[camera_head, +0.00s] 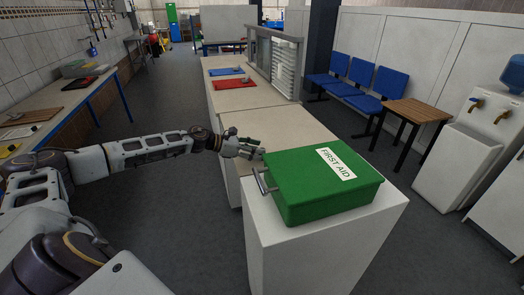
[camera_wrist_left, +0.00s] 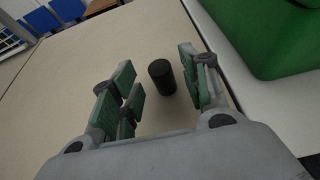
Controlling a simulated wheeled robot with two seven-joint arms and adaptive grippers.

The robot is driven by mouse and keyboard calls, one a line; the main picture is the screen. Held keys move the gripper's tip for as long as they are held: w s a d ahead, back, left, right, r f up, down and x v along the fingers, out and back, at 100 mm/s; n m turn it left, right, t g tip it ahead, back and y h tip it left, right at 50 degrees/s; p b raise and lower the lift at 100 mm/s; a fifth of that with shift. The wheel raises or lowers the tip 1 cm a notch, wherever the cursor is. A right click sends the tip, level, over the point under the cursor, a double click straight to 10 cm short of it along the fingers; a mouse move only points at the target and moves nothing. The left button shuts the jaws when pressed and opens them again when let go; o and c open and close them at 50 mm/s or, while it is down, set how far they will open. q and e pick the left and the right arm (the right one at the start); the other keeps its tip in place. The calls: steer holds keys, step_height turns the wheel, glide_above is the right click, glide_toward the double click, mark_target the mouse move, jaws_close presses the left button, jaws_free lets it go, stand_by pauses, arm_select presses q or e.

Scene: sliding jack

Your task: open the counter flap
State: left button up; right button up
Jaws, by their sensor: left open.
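The counter flap (camera_head: 280,125) looks like the beige counter section beside the white pedestal; it lies flat, level with the counter behind it. Its beige top fills much of the left wrist view (camera_wrist_left: 70,85). A short black cylinder (camera_wrist_left: 162,77), which looks like a knob, stands up from this top. My left gripper (camera_head: 256,150) is low over the flap's near end, beside the green box. In the left wrist view the open fingers (camera_wrist_left: 160,85) are on either side of the black cylinder, with gaps showing. Whether they reach down around it I cannot tell. My right gripper is not in view.
A green first aid box (camera_head: 320,185) with a metal handle sits on the white pedestal (camera_head: 300,250), close to my left gripper. Red (camera_head: 233,83) and blue (camera_head: 226,71) trays lie on the farther counter. Open floor (camera_head: 180,105) lies left of the counter.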

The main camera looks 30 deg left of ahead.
arm_select(q)
steer(key=shift+p+x, duration=0.3)
steer(key=shift+x, duration=1)
steer(key=shift+w+d, duration=0.1)
steer(key=shift+w, duration=0.1)
steer(key=shift+f, duration=0.1)
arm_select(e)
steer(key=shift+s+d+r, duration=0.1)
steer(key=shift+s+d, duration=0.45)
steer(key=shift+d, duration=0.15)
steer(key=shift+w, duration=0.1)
arm_select(q)
steer(key=shift+c, duration=0.3)
steer(key=c, duration=1)
jaws_close()
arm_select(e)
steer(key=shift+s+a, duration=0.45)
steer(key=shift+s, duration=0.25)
